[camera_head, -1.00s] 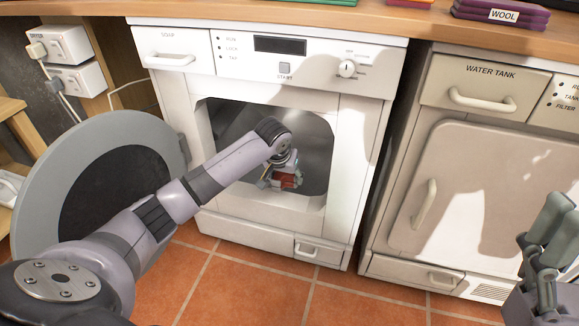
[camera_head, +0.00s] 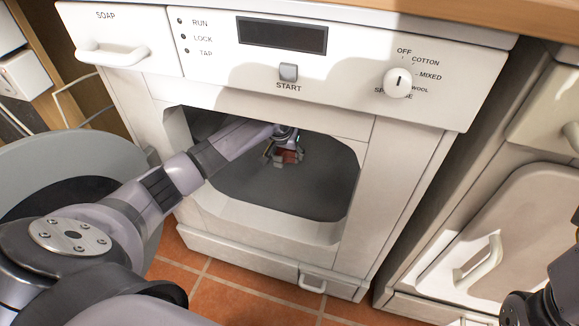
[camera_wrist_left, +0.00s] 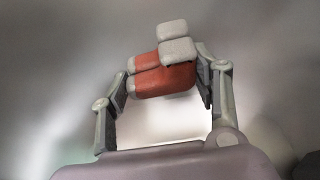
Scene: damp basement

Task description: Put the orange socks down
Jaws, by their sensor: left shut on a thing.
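The orange socks (camera_head: 290,156) are a small orange-red bundle with light grey ends, inside the washer's open drum (camera_head: 260,190). My left gripper (camera_head: 283,157) reaches through the door opening and is shut on them. In the left wrist view the socks (camera_wrist_left: 165,80) sit between the two fingers, held from both sides. They appear to hang above the drum floor, but the exact gap cannot be judged. Of my right arm, only a part shows at the lower right corner of the head view; its fingers are out of the picture.
The round washer door (camera_head: 60,165) stands open at the left. The soap drawer handle (camera_head: 112,54), start button (camera_head: 288,72) and dial (camera_head: 398,82) are above the opening. A second machine (camera_head: 520,220) stands at the right. The drum around the socks looks empty.

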